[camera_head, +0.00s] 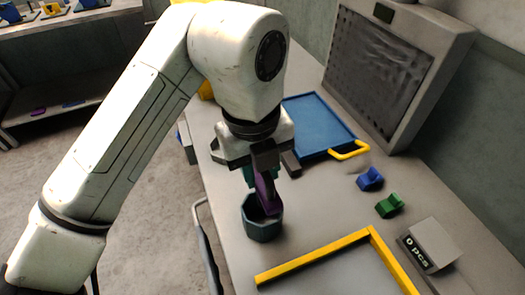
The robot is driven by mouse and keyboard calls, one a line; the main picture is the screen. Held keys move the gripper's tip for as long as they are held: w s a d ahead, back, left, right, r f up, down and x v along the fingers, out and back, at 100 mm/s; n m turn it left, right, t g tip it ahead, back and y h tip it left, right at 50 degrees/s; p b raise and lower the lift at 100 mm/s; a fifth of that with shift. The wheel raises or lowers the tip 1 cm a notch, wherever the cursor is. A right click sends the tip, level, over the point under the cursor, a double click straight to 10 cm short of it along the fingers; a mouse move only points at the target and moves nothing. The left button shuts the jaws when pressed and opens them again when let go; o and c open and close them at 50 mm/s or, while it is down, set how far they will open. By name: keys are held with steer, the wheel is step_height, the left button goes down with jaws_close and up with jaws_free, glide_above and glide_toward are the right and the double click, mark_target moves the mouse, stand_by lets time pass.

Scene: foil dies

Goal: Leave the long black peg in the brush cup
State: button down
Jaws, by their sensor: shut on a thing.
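The brush cup (262,232) is a dark teal, faceted, open-topped cup on the grey bench, below my gripper. My gripper (267,172) points down above the cup and is shut on a purple piece (266,193). The purple piece hangs down, slightly tilted, and its lower end overlaps the cup's mouth. I cannot tell whether it touches the cup's floor. A bit of teal shows behind the fingers. I cannot make out a long black peg; a dark block (290,163) beside the gripper may be a finger or another thing.
A blue tray (318,125) with a yellow handle (349,151) lies behind. A blue clip-like piece (370,179) and a green one (389,205) lie right. A yellow frame (315,257) and a counter reading "0 pcs" (418,252) are in front. A grey panel (385,65) stands at the back.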

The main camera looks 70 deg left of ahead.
steer(key=shift+f+b, duration=2.05)
steer(key=shift+f, duration=1.65)
steer(key=shift+w, duration=0.1)
steer(key=w+p, duration=0.1)
steer(key=w, duration=0.5)
steer(key=shift+w+p, duration=0.15)
steer(key=shift+p, duration=0.2)
steer(key=shift+a, duration=0.1)
steer(key=shift+r, duration=0.1)
step_height(320, 180, up, 10)
steer(key=p, duration=0.7)
steer(key=shift+p, duration=0.3)
stand_by(0.3)
stand_by(0.6)
